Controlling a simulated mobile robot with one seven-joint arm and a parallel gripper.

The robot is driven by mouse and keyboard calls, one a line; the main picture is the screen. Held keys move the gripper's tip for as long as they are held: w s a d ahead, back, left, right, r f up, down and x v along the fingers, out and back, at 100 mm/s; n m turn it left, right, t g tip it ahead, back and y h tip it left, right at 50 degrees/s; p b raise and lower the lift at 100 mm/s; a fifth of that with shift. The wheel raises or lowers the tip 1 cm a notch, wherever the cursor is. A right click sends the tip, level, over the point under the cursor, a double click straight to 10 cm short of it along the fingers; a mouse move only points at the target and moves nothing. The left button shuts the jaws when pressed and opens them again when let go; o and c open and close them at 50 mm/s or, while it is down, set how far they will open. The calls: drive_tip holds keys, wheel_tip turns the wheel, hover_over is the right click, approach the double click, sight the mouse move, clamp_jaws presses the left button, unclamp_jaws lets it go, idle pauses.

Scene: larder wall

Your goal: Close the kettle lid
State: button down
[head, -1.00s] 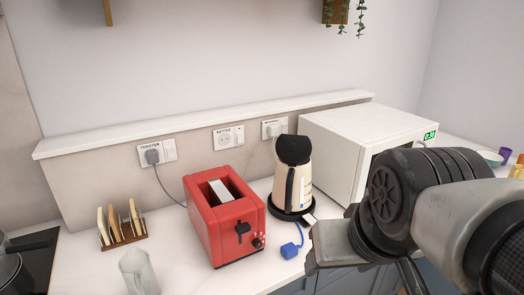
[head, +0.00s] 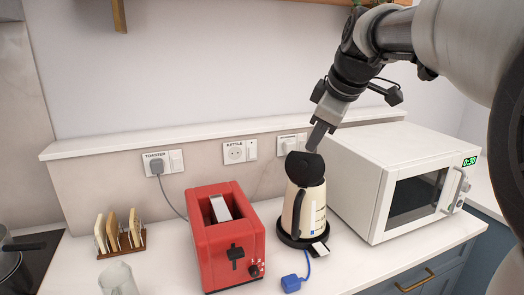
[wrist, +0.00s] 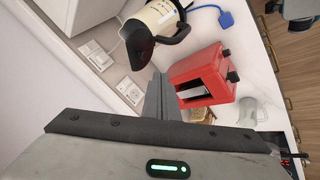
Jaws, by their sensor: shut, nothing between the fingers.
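The cream kettle (head: 312,213) stands on its dark round base on the counter, between the toaster and the microwave. Its black lid (head: 304,167) is tilted up at the top. My gripper (head: 316,138) is shut and empty, just above and behind the lid's upper edge in the head view; I cannot tell whether it touches. In the wrist view the shut fingers (wrist: 160,97) point toward the kettle (wrist: 158,18), with the raised black lid (wrist: 138,37) beyond their tips.
A red toaster (head: 211,252) stands left of the kettle and a white microwave (head: 360,190) right of it. A blue plug (head: 291,284) lies in front. A toast rack (head: 122,251) and a glass jug (head: 118,280) are at the left. A ledge runs behind.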

approach(304, 168)
drive_tip(key=s+a+f, duration=0.1)
drive_tip(key=a+f, duration=0.2)
drive_tip(key=shift+w+d+f, duration=0.2)
drive_tip(key=shift+w+f, duration=0.05)
drive_tip(key=shift+w, duration=0.4)
drive_tip(key=shift+w+d+f, duration=0.15)
drive_tip(key=shift+w+f, duration=0.05)
drive_tip(key=shift+w, duration=0.5)
drive_tip(key=shift+w+d+f, duration=0.2)
drive_tip(key=shift+w+f, duration=0.05)
drive_tip(key=shift+w, duration=0.4)
drive_tip(key=shift+r+p, duration=0.15)
drive_tip(key=shift+p, duration=0.2)
